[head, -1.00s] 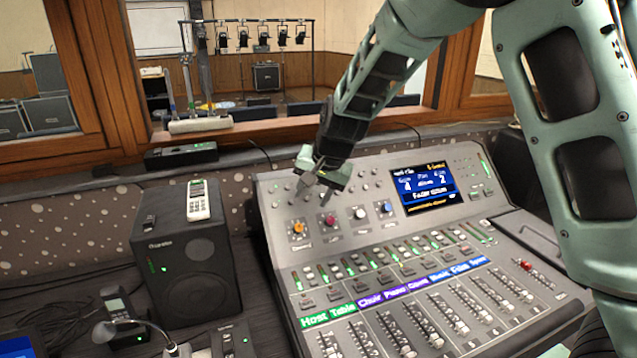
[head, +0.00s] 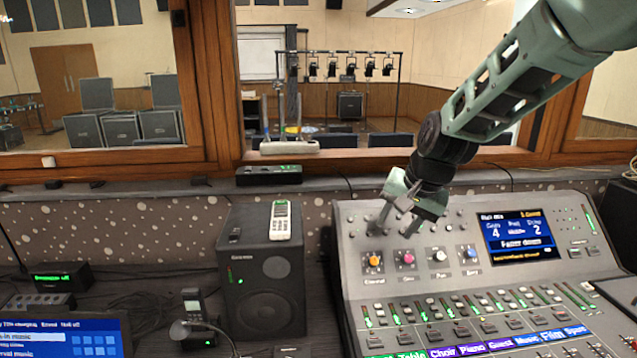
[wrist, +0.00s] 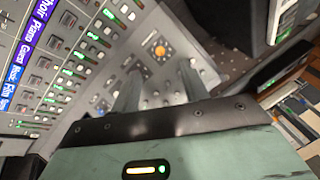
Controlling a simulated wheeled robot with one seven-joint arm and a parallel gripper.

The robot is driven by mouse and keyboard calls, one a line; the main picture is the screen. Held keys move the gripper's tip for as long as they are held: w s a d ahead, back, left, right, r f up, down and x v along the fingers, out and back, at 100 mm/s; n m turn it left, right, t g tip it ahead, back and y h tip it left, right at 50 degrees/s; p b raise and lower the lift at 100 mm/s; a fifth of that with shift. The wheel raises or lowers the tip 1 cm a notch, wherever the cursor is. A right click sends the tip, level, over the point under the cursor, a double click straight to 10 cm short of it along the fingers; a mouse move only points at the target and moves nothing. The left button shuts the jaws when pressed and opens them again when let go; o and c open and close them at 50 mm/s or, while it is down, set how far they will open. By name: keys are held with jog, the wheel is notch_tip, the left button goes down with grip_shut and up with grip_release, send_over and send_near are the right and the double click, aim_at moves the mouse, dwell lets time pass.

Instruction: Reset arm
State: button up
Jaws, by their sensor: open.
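My gripper (head: 393,228) is open and empty in the head view, with its fingers pointing down above the upper left part of the mixing console (head: 345,262). An orange knob (head: 374,260) and a pink knob (head: 408,258) sit just below the fingertips. In the wrist view my gripper's two fingers (wrist: 158,88) are spread apart, with the orange knob (wrist: 160,50) showing between and beyond them. Whether the fingertips touch the panel is hard to tell, but nothing is held.
A black speaker (head: 262,300) with a white remote (head: 281,221) on top stands left of the console. A wooden window frame (head: 215,90) rises behind. The air above the speaker is free.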

jog(key=s+a+n+g, duration=0.1)
jog(key=s+a+n, duration=0.25)
jog(key=s, duration=0.45)
jog(key=s+a+n+g, duration=0.2)
jog(key=s+a, duration=0.3)
jog(key=s, duration=0.3)
jog(key=s+d+f+n+g+h, duration=0.1)
jog(key=s+n, duration=0.7)
jog(key=s, duration=0.9)
jog(key=shift+s+d+f, duration=0.15)
jog(key=shift+s+f, duration=0.1)
jog(key=shift+f, duration=0.6)
